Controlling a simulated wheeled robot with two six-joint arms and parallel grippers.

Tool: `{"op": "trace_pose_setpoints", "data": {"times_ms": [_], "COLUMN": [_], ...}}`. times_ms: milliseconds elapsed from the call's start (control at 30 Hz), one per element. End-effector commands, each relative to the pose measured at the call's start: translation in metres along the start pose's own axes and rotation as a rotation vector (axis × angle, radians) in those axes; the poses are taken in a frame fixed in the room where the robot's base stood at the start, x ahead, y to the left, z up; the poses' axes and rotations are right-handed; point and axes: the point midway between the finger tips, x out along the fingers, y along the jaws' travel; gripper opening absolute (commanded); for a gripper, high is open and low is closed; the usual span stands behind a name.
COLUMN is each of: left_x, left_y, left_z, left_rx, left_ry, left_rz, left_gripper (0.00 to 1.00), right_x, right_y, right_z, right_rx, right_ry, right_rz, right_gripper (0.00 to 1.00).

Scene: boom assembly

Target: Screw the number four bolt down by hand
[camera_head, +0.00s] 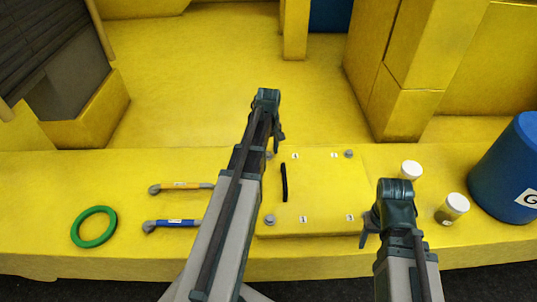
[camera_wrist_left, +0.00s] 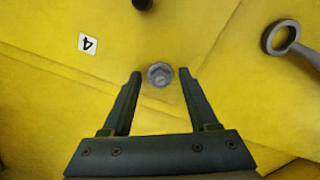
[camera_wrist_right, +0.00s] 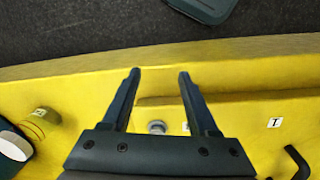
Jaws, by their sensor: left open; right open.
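The number four bolt (camera_wrist_left: 160,74) is a grey round-headed bolt on the yellow plate (camera_head: 325,190). Its printed 4 label (camera_wrist_left: 88,43) lies up and left of it in the left wrist view. My left gripper (camera_head: 277,140) is open above the plate's far left corner. In the left wrist view the bolt head shows between the fingertips, with a gap on both sides. How far the bolt is seated cannot be told. My right gripper (camera_head: 369,232) is open and empty near the plate's front right corner; another bolt (camera_wrist_right: 157,127) shows between its fingers in the right wrist view.
A black handle (camera_head: 284,182) lies on the plate. Other bolts stand at its corners (camera_head: 269,219). Left lie an orange-handled wrench (camera_head: 187,185), a blue-handled wrench (camera_head: 178,223) and a green ring (camera_head: 76,235). Right stand two white-capped jars (camera_head: 410,170) and a blue drum (camera_head: 500,180).

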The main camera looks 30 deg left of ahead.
Motion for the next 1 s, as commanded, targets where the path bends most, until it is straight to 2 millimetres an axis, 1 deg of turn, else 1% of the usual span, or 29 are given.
{"op": "trace_pose_setpoints", "data": {"times_ms": [167,267,300,367,500,767,1000], "left_x": [-0.0008,-0.0008,-0.0008,-0.0008,-0.0008,-0.0007,-0.0007], "left_y": [0.0000,0.0000,0.0000,0.0000,0.0000,-0.0001,-0.0004], "left_z": [0.0000,0.0000,0.0000,0.0000,0.0000,0.0000,0.0000], "left_rx": [0.000,0.000,0.000,0.000,0.000,0.003,0.073], "left_ry": [0.000,0.000,0.000,0.000,0.000,0.000,0.000], "left_rz": [0.000,0.000,0.000,0.000,0.000,0.000,0.000], "left_gripper": [0.60,0.44,0.37,0.26,0.01,0.00,0.00], "right_x": [-0.0008,-0.0008,-0.0008,-0.0008,-0.0008,-0.0007,-0.0007], "right_y": [0.0000,0.0001,0.0000,0.0000,0.0001,0.0001,0.0001], "right_z": [0.0001,0.0001,0.0001,0.0001,0.0001,0.0001,0.0001], "right_rx": [0.000,0.000,0.000,0.000,0.000,0.000,0.000], "right_ry": [0.000,0.000,0.000,0.000,0.000,0.000,0.000], "right_rz": [0.000,0.000,0.000,0.000,0.000,0.000,0.000], "right_gripper": [0.60,0.60,0.60,0.60,0.60,0.60,0.60]}}
